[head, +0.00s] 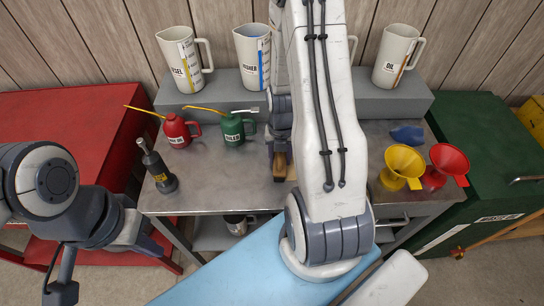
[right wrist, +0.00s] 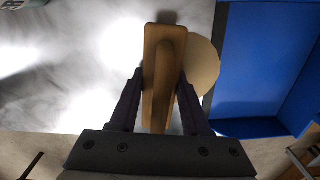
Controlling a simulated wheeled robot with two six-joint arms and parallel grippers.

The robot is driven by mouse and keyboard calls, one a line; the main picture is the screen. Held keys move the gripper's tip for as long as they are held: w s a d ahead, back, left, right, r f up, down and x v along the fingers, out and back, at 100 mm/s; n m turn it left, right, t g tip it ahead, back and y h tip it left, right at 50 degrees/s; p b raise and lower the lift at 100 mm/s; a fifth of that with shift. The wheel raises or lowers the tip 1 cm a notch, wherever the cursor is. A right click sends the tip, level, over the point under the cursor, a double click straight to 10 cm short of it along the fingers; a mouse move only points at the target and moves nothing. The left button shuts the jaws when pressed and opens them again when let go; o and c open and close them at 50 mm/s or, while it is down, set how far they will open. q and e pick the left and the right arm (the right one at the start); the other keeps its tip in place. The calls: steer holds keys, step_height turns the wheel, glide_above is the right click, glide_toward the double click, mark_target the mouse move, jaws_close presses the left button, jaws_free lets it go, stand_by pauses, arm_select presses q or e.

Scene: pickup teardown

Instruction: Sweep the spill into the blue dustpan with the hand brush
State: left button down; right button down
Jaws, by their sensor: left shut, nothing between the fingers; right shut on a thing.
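The hand brush (right wrist: 165,75) has a tan wooden back and handle. My right gripper (right wrist: 160,105) is shut on its handle, one dark finger on each side. In the head view the brush's wooden end (head: 279,166) shows low over the metal bench, beside my right arm. A flat, round tan patch (right wrist: 205,66), perhaps the spill, lies beside and partly behind the brush. My left gripper (head: 60,291) is shut and empty at the lower left.
Red (head: 176,130) and green (head: 232,128) oil cans and a dark bottle (head: 158,171) stand on the bench's left. Yellow (head: 402,165) and red (head: 447,165) funnels and a small blue item (head: 407,135) are at right. Jugs line the rear shelf (head: 225,94).

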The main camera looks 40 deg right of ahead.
steer(key=shift+s+d, duration=0.25)
steer(key=shift+d, duration=0.05)
steer(key=shift+s+d+r+p, duration=0.1)
steer(key=shift+r+p, duration=0.1)
steer(key=shift+p, duration=0.25)
steer(key=s+d+p, duration=0.1)
steer(key=d+p, duration=0.1)
steer(key=p, duration=0.2)
steer(key=shift+s+f+p, duration=0.1)
steer(key=shift+s+p, duration=0.2)
steer(key=shift+p, duration=0.1)
steer(key=shift+d+f, duration=0.1)
steer(key=shift+d, duration=0.05)
steer(key=shift+s+d, duration=0.8)
steer(key=shift+d, duration=0.05)
step_height(320, 180, up, 7)
steer(key=w+a+p, duration=0.2)
steer(key=p, duration=0.5)
steer(key=shift+a, duration=0.2)
